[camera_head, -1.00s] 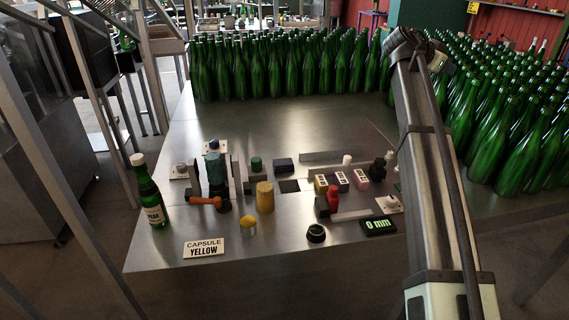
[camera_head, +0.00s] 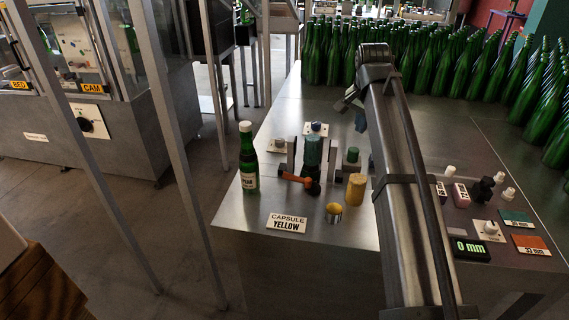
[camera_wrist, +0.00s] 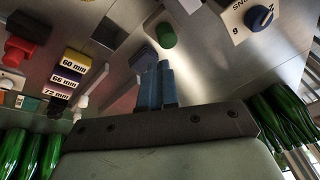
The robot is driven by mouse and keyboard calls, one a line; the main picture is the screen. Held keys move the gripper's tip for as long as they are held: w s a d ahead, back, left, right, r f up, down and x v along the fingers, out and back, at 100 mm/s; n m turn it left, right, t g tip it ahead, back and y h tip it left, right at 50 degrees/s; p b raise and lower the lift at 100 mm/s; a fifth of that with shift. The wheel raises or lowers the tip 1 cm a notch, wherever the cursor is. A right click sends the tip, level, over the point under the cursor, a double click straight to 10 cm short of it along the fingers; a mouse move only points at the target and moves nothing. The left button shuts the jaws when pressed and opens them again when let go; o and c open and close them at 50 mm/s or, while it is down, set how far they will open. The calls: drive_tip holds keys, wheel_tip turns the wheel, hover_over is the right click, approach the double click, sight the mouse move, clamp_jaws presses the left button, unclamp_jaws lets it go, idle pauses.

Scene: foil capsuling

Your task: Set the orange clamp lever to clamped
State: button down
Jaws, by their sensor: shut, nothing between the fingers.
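The orange clamp lever (camera_head: 298,178) is in the head view, on the front of a clamp with a dark teal upright body (camera_head: 312,152) at the table's left part. The lever lies nearly level, with its orange handle to the left and a black hub at its right end. It is not in the wrist view. My gripper (camera_head: 361,122) is above the table, behind and right of the clamp, apart from the lever. In the wrist view its blue fingers (camera_wrist: 157,85) are together and empty.
A green bottle (camera_head: 248,160) stands left of the lever. A yellow cylinder (camera_head: 355,188), a yellow-topped cup (camera_head: 334,211) and the CAPSULE YELLOW sign (camera_head: 287,223) are nearby. A green cylinder (camera_wrist: 166,35) is just beyond my fingers in the wrist view. Many bottles (camera_head: 420,60) fill the back.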

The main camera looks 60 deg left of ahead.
sight(300, 181)
drive_tip(key=s+a+f+n, duration=0.1)
drive_tip(key=s+a+n, duration=0.1)
drive_tip(key=s, duration=0.5)
drive_tip(key=s+a+n, duration=0.3)
drive_tip(key=s, duration=0.4)
drive_tip(key=s+a+f+n+y, duration=0.1)
drive_tip(key=s+a+n, duration=0.1)
drive_tip(key=s, duration=0.5)
drive_tip(key=shift+a+f+n, duration=0.3)
drive_tip(key=shift+f+n, duration=0.05)
drive_tip(key=shift+n, duration=0.35)
drive_tip(key=shift+x, duration=5)
drive_tip(key=shift+s+g, duration=0.15)
drive_tip(key=shift+g, duration=0.15)
